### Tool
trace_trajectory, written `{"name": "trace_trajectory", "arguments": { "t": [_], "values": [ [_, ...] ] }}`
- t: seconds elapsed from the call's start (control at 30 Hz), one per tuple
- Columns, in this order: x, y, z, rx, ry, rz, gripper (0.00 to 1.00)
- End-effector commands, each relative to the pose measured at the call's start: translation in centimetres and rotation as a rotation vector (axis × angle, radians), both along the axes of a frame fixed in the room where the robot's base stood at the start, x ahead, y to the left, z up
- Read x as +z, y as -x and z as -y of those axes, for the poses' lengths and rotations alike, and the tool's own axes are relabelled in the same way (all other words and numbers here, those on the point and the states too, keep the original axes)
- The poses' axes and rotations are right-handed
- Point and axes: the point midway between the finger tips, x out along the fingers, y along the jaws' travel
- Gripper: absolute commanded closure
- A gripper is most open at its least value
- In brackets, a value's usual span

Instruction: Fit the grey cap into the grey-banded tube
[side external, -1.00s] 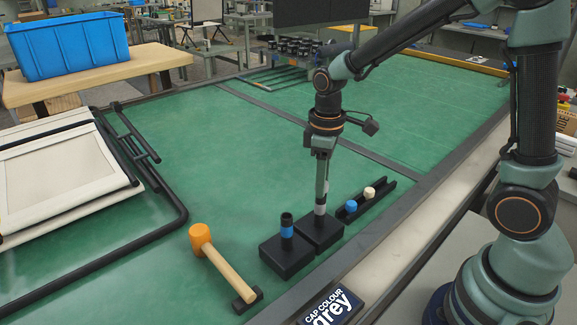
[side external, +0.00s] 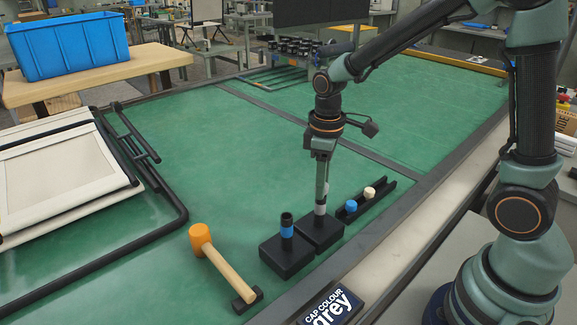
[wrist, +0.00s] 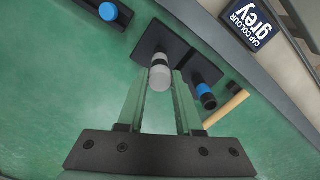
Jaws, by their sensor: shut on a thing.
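My gripper (side external: 320,193) points straight down over the right black block (side external: 320,230). In the wrist view, my gripper (wrist: 160,80) is shut on the pale grey cap (wrist: 160,82). The cap is in line with the grey-banded tube (wrist: 160,64), at its upper end. The tube stands on its black block (wrist: 165,37); in the side view its grey band (side external: 320,210) shows just below the fingertips. The fingers hide most of the cap in the side view, and I cannot tell how deep it sits.
A blue-banded tube (side external: 287,231) stands on a block (side external: 285,257) just left. A black tray (side external: 382,196) with blue (side external: 351,206) and cream (side external: 368,192) caps lies right. An orange-headed mallet (side external: 201,238), a sign reading grey (side external: 332,306) and the lounger (side external: 60,180) are nearby.

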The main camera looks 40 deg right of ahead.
Motion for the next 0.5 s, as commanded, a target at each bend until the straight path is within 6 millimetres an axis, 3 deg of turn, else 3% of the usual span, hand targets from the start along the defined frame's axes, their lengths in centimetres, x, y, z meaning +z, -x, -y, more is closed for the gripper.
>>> {"name": "trace_trajectory", "arguments": {
  "t": [0.37, 0.4, 0.5],
  "values": [
    [0.03, -0.01, 0.0, 0.0, 0.0, 0.0, 1.0],
    [0.03, -0.01, 0.0, 0.0, 0.0, 0.0, 0.62],
    [0.04, -0.01, 0.0, 0.0, 0.0, 0.0, 0.31]
  ]
}}
